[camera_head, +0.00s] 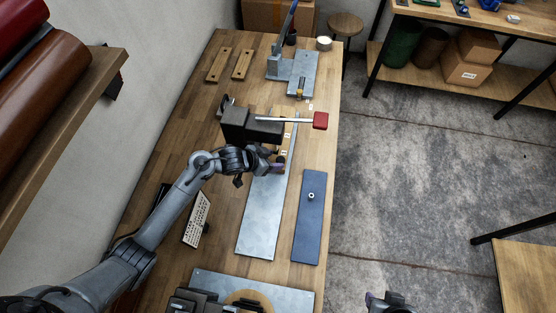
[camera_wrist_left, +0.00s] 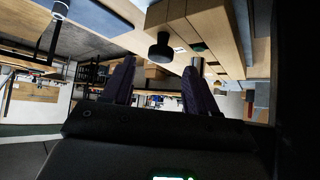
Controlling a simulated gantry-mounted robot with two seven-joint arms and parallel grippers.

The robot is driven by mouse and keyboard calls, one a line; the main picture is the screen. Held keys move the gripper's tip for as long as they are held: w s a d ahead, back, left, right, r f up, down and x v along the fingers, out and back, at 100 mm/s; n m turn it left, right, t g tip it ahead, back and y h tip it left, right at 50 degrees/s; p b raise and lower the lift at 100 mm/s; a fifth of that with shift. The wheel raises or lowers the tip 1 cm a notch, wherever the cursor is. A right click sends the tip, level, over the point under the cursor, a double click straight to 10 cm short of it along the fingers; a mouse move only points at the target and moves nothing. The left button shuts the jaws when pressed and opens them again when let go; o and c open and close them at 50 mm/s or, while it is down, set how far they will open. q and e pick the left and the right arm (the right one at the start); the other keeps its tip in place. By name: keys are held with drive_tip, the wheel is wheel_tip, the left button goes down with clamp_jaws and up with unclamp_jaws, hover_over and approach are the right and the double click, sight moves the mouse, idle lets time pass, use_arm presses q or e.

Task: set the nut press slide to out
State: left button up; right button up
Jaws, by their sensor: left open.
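A long grey metal plate (camera_head: 264,215) lies on the workbench, with a dark block (camera_head: 250,125) and a red-ended bar (camera_head: 320,121) at its far end. I cannot make out which part is the nut press slide. A small dark knob (camera_head: 282,156) shows near the plate's right edge. In the left wrist view a dark round-headed knob (camera_wrist_left: 160,50) appears beyond the fingers, roughly between them. My left gripper (camera_head: 275,163) is open and close to the knob; contact cannot be told. My right gripper (camera_head: 385,298) is partly in view at the bottom, its jaws unclear.
A blue plate (camera_head: 309,225) with a round stud lies to the right. A lever press (camera_head: 300,72) and two wooden strips (camera_head: 217,65) are at the far end. Another metal plate (camera_head: 290,296) is at the near end.

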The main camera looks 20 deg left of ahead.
sight(280, 160)
use_arm(q)
drive_tip(key=shift+x, duration=1.8)
clamp_jaws()
